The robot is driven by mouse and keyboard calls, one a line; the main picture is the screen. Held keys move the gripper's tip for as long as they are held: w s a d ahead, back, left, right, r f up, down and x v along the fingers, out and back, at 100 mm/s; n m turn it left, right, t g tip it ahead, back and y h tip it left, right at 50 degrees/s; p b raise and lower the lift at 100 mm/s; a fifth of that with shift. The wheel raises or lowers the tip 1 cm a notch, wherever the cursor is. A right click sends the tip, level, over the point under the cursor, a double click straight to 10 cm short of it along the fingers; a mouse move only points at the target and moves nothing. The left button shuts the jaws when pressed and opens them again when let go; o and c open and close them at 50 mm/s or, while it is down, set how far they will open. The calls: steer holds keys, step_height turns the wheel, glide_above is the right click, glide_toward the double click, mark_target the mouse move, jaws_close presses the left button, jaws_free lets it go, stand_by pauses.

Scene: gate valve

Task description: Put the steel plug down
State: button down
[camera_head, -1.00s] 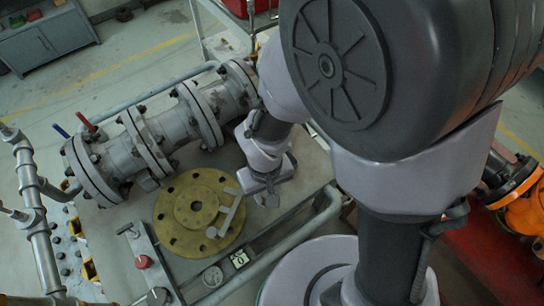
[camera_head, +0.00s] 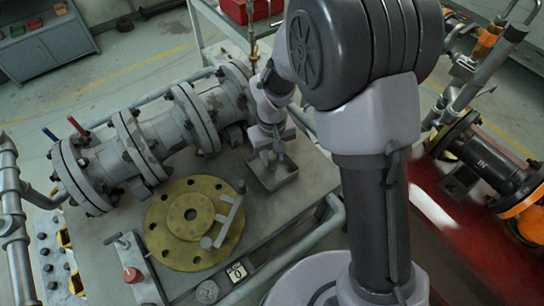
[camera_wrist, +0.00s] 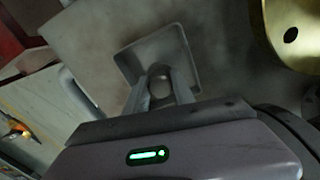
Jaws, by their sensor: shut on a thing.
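The steel plug (camera_wrist: 160,82) is a small grey round piece between my two fingers in the wrist view. My gripper (camera_wrist: 161,88) is shut on it. Beyond the plug is a square grey tray (camera_wrist: 130,62) with raised walls. In the head view my gripper (camera_head: 267,152) points down over the same tray (camera_head: 287,182), which sits on the bench. The plug is too small and covered to make out there. I cannot tell whether the plug touches the tray floor.
A yellow round flange (camera_head: 170,240) with a grey lever-like piece (camera_head: 228,217) lies left of the tray. A grey pipe with flanged valve bodies (camera_head: 135,145) runs behind. A panel with a red button (camera_head: 132,275) is at front left.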

steer(key=c, duration=1.5)
jaws_free()
steer(key=shift+f, duration=0.2)
steer(key=o, duration=0.4)
steer(key=shift+r, duration=0.1)
steer(key=shift+o, duration=0.2)
step_height(320, 180, up, 12)
steer(key=p, duration=0.5)
step_height(320, 180, up, 10)
steer(key=m+t+y, duration=0.1)
steer(key=m+t, duration=0.1)
steer(key=m, duration=0.1)
glide_above(272, 155)
steer(key=s+d, duration=0.4)
steer(key=s+d+r+m+t, duration=0.2)
steer(key=s+r+m, duration=0.1)
steer(key=s, duration=0.4)
steer(key=s+d+r+m+t+y, duration=0.1)
steer(key=s+d+r+m, duration=0.2)
steer(key=s, duration=0.4)
steer(key=shift+r+t, duration=0.4)
steer(key=shift+r, duration=0.25)
steer(key=shift+s, duration=0.1)
